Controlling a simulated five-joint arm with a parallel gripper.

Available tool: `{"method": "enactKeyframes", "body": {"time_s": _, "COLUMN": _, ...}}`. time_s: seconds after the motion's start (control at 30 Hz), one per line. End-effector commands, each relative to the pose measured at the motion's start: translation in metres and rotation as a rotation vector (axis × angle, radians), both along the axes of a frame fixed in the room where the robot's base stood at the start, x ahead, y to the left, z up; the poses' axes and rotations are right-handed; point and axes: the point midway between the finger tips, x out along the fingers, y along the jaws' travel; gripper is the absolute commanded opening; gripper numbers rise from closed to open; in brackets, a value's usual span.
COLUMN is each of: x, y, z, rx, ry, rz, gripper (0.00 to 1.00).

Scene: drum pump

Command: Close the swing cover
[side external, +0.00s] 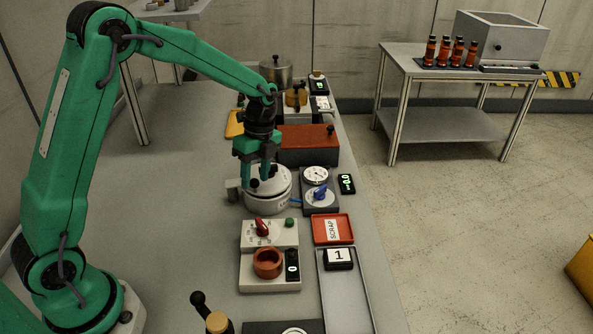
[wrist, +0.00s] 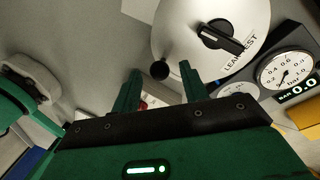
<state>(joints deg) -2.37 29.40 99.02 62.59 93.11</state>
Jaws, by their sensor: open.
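The round white leak-test pot (side external: 268,202) stands on the bench in the side view, with a pale disc-shaped cover (side external: 282,180) on top. The wrist view shows the cover (wrist: 185,35) with a black bar handle, the words LEAK TEST and a black ball knob (wrist: 160,71) at its edge. My gripper (side external: 262,178) is right over the pot, fingers pointing down. In the wrist view its fingers (wrist: 160,72) are apart, with the knob between their tips in the picture. I cannot tell whether they touch it, or how far the cover is swung.
A gauge block (side external: 317,190) with a blue knob stands close right of the pot. A red-brown box (side external: 308,145) is behind. A control panel (side external: 269,235) and a red scrap tray (side external: 332,229) are in front.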

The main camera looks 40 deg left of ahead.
Motion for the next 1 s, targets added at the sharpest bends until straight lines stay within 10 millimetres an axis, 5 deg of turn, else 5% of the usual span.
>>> {"method": "enactKeyframes", "body": {"time_s": 0.4, "x": -0.0015, "y": 0.0001, "z": -0.0061, "rx": 0.0, "ry": 0.0, "rz": 0.0, "gripper": 0.42}}
{"method": "enactKeyframes", "body": {"time_s": 0.63, "x": -0.0014, "y": 0.0001, "z": -0.006, "rx": 0.0, "ry": 0.0, "rz": 0.0, "gripper": 0.0}}
{"method": "enactKeyframes", "body": {"time_s": 1.0, "x": -0.0074, "y": -0.0015, "z": -0.0058, "rx": -0.013, "ry": -0.002, "rz": -0.072, "gripper": 0.0}}
